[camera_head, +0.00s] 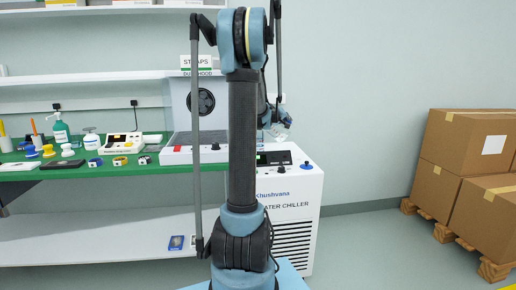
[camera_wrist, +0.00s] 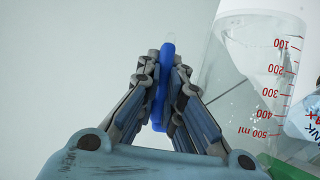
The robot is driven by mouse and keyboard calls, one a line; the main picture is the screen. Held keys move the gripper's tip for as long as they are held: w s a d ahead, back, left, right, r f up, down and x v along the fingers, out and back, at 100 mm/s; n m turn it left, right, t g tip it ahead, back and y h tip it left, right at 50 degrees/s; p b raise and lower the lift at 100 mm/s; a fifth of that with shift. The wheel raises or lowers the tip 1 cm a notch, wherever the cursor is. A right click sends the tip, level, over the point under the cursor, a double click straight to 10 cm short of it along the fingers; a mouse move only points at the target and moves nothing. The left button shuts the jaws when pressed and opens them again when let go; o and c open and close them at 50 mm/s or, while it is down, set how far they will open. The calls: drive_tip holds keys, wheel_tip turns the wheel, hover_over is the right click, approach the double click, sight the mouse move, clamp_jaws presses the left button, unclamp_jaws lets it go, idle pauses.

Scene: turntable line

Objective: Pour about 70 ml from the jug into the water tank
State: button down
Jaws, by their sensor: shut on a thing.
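My gripper (camera_wrist: 162,85) is shut on the blue handle (camera_wrist: 164,70) of the clear jug (camera_wrist: 235,85). The jug has a red scale from 100 to 500 ml; a pale curved line shows inside near the 100 mark, but I cannot tell the liquid level. In the head view the jug (camera_head: 279,131) is small, held above the water chiller (camera_head: 290,195) beside my arm. At the right edge of the wrist view, a label (camera_wrist: 305,118) with partly cut blue and red letters shows, possibly the water tank's. The tank's opening and any stream are not visible.
A grey fume hood (camera_head: 180,105) stands left of the chiller. A green-topped bench (camera_head: 60,175) at left holds bottles and small devices. Cardboard boxes (camera_head: 440,160) on pallets stand at right. Open floor lies between chiller and boxes.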

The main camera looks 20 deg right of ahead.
drive_tip(key=shift+s+d+f+m+y, duration=0.2)
drive_tip(key=shift+f+m, duration=0.1)
drive_tip(key=shift+f, duration=0.15)
drive_tip(key=shift+s+d+f+m+y, duration=0.1)
drive_tip(key=shift+d+f+m, duration=0.15)
drive_tip(key=shift+f, duration=0.2)
drive_tip(key=shift+b, duration=0.3)
idle(1.1)
drive_tip(key=shift+s+d+f+m+b, duration=0.3)
drive_tip(key=shift+f+m, duration=0.05)
drive_tip(key=shift+f, duration=0.2)
drive_tip(key=s+d+f+m+t+y+b, duration=0.2)
drive_tip(key=s+d+f+m+y+b, duration=0.1)
drive_tip(key=d+f+m+b, duration=0.1)
drive_tip(key=shift+s+d+f+m+b, duration=0.3)
drive_tip(key=shift+s+d+m+b, duration=0.1)
drive_tip(key=shift+d+m+b, duration=0.25)
idle(0.6)
drive_tip(key=shift+a, duration=0.1)
